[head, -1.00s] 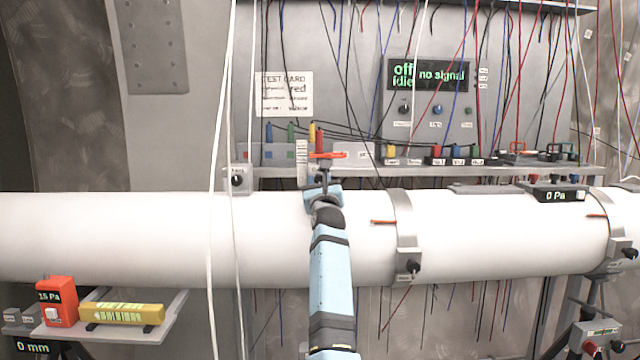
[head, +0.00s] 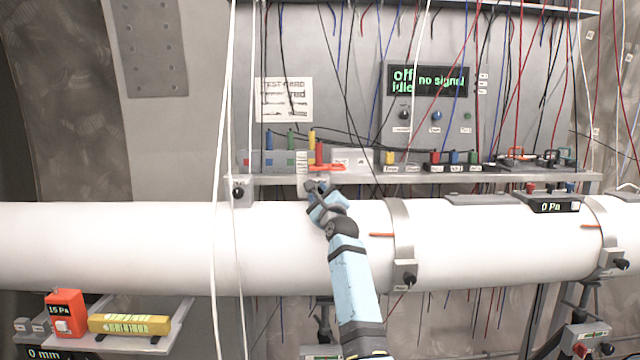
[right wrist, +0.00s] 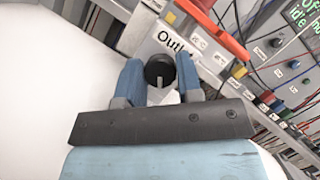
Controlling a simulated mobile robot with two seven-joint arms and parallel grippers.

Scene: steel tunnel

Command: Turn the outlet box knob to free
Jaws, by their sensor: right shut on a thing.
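The outlet box (right wrist: 172,38), a pale box with a partly hidden "Outl…" label, fills the top middle of the right wrist view. Its round black knob (right wrist: 160,68) has a white pointer line that runs toward the bottom of that view. My right gripper (right wrist: 160,78) has its blue fingers on either side of the knob and is shut on it. In the head view my right gripper (head: 317,187) is at the shelf edge above the white pipe, just below a red lever (head: 327,168); the knob is hidden there. My left gripper is out of view.
The white pipe (head: 120,245) runs across below the shelf (head: 420,179). Thin white cables (head: 216,150) hang in front at left. A panel (head: 428,80) reads "off idle" and "no signal". A clamp (head: 403,240) with a black knob sits right of my arm.

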